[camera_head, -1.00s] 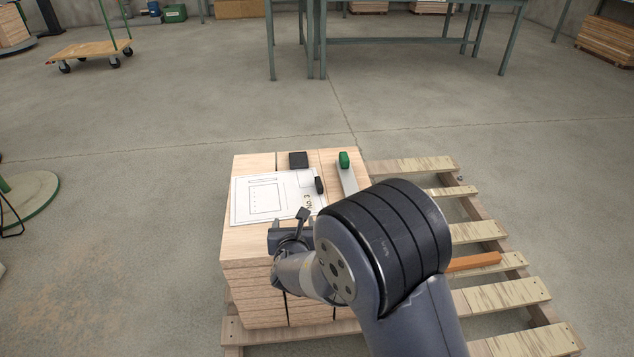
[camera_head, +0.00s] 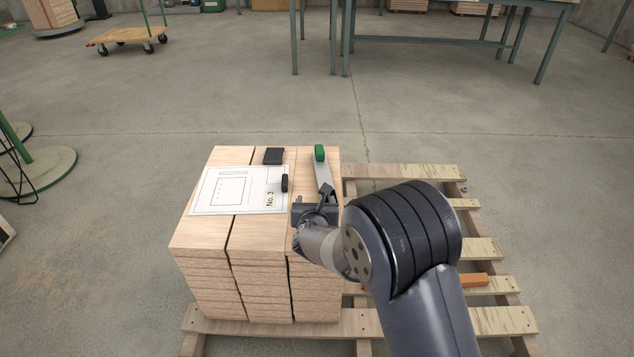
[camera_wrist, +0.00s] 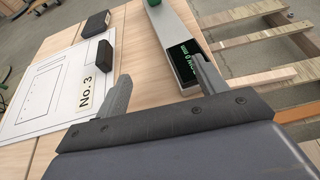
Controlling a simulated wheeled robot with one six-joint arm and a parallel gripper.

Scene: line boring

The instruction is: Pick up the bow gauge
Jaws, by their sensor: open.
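The bow gauge (camera_head: 323,171) looks like a pale grey bar with a green block at its far end. It lies on the right part of the board stack (camera_head: 262,230). In the wrist view the bow gauge (camera_wrist: 178,38) shows a dark display with green digits at its near end. My gripper (camera_head: 313,198) is open and empty at the near end of the gauge. In the wrist view my gripper (camera_wrist: 160,72) has its right finger beside or over the display end, contact unclear, and its left finger over bare wood. My gripper hides part of the near end in the head view.
A white drawing sheet (camera_head: 229,190) marked No. 3 lies left of the gauge, with a black block (camera_head: 273,156) and a smaller black piece (camera_head: 285,183) near it. The stack sits on a slatted pallet (camera_head: 405,172). An orange bar (camera_head: 473,280) lies on the pallet at right.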

